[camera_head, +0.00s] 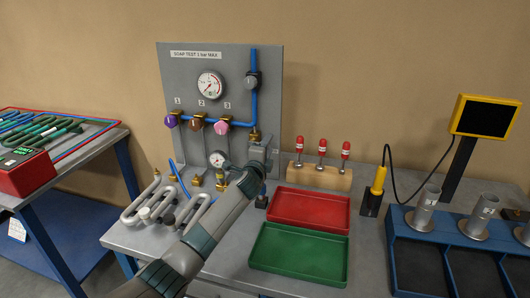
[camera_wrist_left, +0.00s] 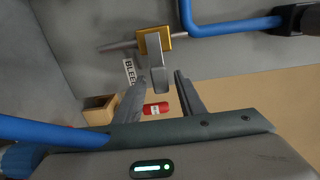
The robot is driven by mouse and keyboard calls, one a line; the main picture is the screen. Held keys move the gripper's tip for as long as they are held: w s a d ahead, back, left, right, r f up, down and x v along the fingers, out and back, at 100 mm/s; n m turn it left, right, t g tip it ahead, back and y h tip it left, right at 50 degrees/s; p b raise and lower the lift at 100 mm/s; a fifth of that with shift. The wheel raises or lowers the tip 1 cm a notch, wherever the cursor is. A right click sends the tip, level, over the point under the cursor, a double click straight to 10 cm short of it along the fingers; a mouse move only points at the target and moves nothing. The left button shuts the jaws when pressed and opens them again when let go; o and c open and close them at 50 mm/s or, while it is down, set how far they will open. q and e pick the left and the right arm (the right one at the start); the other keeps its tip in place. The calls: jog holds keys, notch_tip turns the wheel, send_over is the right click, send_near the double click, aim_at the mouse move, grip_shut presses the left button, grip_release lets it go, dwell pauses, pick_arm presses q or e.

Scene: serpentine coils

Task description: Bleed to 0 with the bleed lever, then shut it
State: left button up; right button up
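The bleed valve (camera_wrist_left: 154,41) is a brass body on a grey pipe, with a flat grey bleed lever (camera_wrist_left: 158,78) projecting from it, next to a "BLEED" label (camera_wrist_left: 130,72). In the head view the brass valve fitting (camera_head: 255,136) is at the lower right of the grey test panel (camera_head: 180,75). My left gripper (camera_head: 262,152) is at that corner and partly hides it. In the left wrist view the left gripper (camera_wrist_left: 159,82) is open, with the lever's end between its fingertips; I cannot tell whether they touch. The large gauge (camera_head: 209,85) is too small to read. My right gripper is not in view.
Blue pipe (camera_head: 253,80) runs close to the gripper. A wooden block (camera_head: 318,177) with red-capped pieces stands to the right. Red (camera_head: 310,209) and green (camera_head: 298,255) trays lie in front. Metal coils (camera_head: 150,205) lie left of my arm.

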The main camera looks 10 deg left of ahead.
pick_arm(q)
jog(key=shift+s, duration=0.1)
jog(key=s+b, duration=0.2)
jog(key=s, duration=1.5)
jog(key=shift+a+b, duration=0.3)
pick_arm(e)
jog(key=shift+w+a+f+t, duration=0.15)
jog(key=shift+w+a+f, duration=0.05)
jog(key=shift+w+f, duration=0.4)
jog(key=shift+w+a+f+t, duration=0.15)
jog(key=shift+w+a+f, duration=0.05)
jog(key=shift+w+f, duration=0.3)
pick_arm(q)
jog(key=shift+s, duration=0.1)
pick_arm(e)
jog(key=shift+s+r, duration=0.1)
